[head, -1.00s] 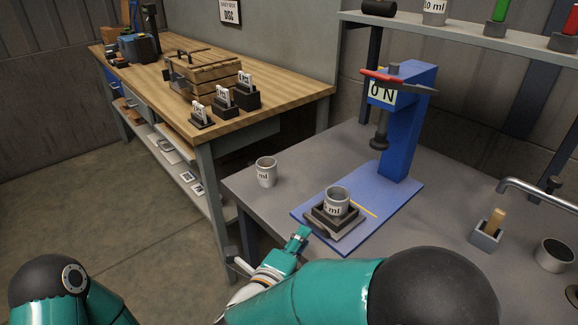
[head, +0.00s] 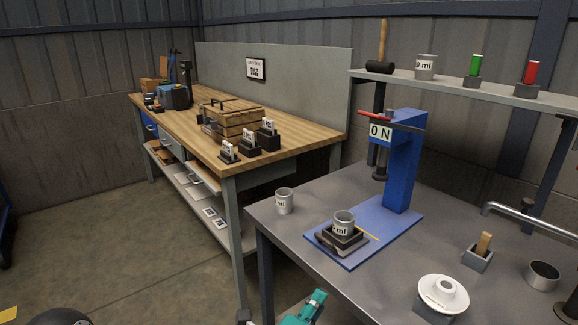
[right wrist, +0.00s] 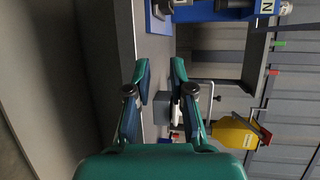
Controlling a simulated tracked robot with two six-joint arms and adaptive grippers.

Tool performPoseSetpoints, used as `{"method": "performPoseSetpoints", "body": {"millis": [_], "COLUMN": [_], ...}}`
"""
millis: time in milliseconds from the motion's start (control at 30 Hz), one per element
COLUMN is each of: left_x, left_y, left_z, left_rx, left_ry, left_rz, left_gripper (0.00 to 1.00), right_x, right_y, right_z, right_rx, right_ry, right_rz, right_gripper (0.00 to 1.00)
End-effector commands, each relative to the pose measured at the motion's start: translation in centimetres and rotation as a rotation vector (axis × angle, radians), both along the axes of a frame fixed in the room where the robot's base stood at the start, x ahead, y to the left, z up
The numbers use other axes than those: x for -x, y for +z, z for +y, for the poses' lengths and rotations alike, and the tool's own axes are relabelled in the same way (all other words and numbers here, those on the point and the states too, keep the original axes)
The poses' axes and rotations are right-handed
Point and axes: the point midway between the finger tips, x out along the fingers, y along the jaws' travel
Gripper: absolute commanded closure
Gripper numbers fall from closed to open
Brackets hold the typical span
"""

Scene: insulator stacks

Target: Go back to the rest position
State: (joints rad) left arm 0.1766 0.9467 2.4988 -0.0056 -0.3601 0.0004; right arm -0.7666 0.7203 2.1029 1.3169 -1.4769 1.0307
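My right gripper (head: 305,308) is at the bottom edge of the head view, in front of the grey bench (head: 300,232) and apart from the things on it. In the right wrist view my right gripper (right wrist: 160,76) has its two fingers apart with nothing between them. My left gripper is not in view. A small labelled cup (head: 344,222) stands in a dark square holder (head: 341,239) on the base of the blue press (head: 399,165), whose sign reads 0 N. Another cup (head: 285,201) stands on the bench to the left of the press.
A white insulator disc (head: 443,292) sits on a grey block at the bench's front right. A grey pot (head: 542,275) and a small box with a wooden handle (head: 478,255) are behind it. A wooden workbench (head: 287,150) stands at the back left. Open floor (head: 120,235) lies left.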

Motion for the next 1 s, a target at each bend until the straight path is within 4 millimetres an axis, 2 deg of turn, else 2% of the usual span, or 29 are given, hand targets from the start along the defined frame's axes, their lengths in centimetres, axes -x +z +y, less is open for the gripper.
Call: {"method": "performPoseSetpoints", "body": {"millis": [200,367,567,667,700,800,900,1000], "left_x": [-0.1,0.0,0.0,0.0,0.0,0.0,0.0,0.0], "left_y": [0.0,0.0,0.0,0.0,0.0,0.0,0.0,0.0], "left_z": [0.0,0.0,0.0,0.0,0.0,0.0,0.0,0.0], "left_rx": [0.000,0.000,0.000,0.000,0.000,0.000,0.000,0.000], "left_ry": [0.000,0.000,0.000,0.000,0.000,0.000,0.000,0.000], "left_rz": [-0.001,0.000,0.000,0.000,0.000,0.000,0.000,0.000], "left_gripper": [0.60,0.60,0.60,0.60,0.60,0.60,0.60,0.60], "right_x": [-2.1,-3.0,-2.3,-0.2,1.3,5.7,10.1,14.4], "right_y": [-4.6,-9.1,-16.7,-21.8,-24.0,-28.6,-31.6,-33.4], "right_z": [-1.6,-2.6,-4.3,-5.5,-5.9,-6.7,-7.2,-7.4], "right_rx": [0.118,0.220,0.364,0.441,0.471,0.525,0.554,0.563], "right_ry": [0.126,0.260,0.503,0.690,0.784,1.030,1.247,1.444], "right_rz": [0.154,0.299,0.538,0.695,0.763,0.906,0.994,1.045], "right_gripper": [0.78,0.78,0.78,0.78,0.78,0.78,0.78,0.78]}}
